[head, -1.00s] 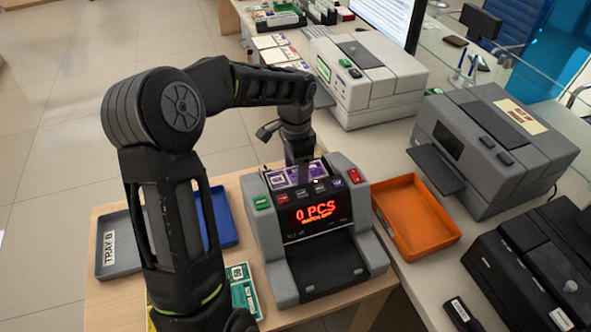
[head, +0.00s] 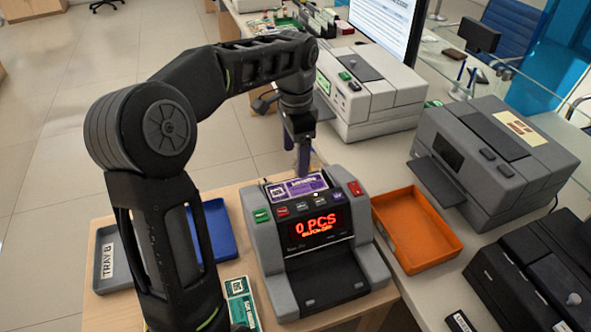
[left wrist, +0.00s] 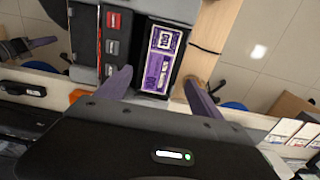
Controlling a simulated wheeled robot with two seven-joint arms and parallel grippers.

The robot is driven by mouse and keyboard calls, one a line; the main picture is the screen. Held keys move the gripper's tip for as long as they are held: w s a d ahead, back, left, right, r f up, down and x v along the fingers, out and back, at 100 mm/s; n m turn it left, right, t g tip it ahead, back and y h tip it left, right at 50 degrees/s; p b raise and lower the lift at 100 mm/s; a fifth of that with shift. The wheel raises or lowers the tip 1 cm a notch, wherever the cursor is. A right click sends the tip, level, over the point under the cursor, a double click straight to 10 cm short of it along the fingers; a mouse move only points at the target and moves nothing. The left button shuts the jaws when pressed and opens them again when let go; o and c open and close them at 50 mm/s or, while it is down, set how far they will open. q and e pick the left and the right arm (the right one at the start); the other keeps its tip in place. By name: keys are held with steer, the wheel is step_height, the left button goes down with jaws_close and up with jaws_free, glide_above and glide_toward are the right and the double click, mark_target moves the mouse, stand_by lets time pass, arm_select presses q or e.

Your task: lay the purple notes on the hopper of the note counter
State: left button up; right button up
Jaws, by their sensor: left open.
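The note counter (head: 262,236) stands on the wooden desk, its red display reading 0 PCS. The purple notes (head: 300,187) lie on the hopper at its top back. In the left wrist view the purple notes (left wrist: 160,62) lie flat in the dark hopper recess, between my fingers in the picture. My left gripper (head: 303,168) is above the back of the hopper, pointing down. In the left wrist view my left gripper (left wrist: 155,84) has its two fingers spread wide, with nothing held between them. My right gripper is not in view.
An orange tray (head: 452,249) lies right of the counter. A blue tray (head: 222,232) and grey Tray B (head: 104,272) lie left, partly behind my arm. Green notes (head: 240,290) lie at the counter's front left. Grey machines (head: 500,150) stand on the right counter.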

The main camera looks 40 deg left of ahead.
arm_select(q)
step_height(320, 180, up, 2)
steer(key=shift+r, duration=0.1)
stand_by(0.9)
